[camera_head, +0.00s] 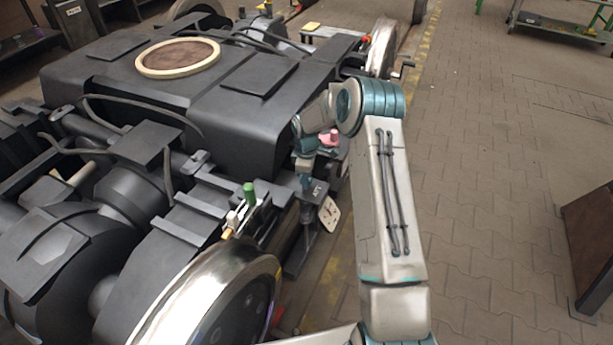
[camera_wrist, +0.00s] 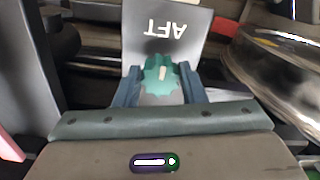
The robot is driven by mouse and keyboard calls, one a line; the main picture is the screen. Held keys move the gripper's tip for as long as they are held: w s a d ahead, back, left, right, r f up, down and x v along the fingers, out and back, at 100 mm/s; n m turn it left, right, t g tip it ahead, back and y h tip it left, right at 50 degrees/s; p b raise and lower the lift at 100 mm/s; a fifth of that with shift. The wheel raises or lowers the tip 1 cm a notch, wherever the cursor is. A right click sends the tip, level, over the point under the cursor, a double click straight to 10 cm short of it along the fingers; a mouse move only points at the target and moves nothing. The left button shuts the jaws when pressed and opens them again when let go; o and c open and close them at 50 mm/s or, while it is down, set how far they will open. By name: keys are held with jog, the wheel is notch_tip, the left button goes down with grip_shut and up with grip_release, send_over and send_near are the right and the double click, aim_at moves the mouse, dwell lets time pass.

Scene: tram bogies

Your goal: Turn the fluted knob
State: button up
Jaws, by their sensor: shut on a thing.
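The fluted knob (camera_wrist: 162,74) is teal-green with a toothed rim and a pale pointer mark on its face. It sits in front of a grey plate (camera_wrist: 190,45) lettered AFT, which reads upside down in the wrist view. My gripper (camera_wrist: 161,88) has one finger on each side of the knob and is shut on it. In the head view my gripper (camera_head: 306,181) is at the side of the bogie, just above the dark AFT-lettered part (camera_head: 317,190). The knob is not clearly visible there.
A white dial plate (camera_head: 329,213) hangs just below my gripper. A green-topped handle (camera_head: 250,194) stands on the bogie (camera_head: 150,110) to the left. A shiny wheel (camera_head: 200,290) is at the front. The paved floor (camera_head: 490,170) on the right is mostly clear.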

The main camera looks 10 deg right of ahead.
jog(key=o, duration=1)
jog(key=shift+r, duration=0.15)
notch_tip(320, 180, up, 14)
jog(key=p, duration=0.2)
jog(key=shift+f, duration=0.2)
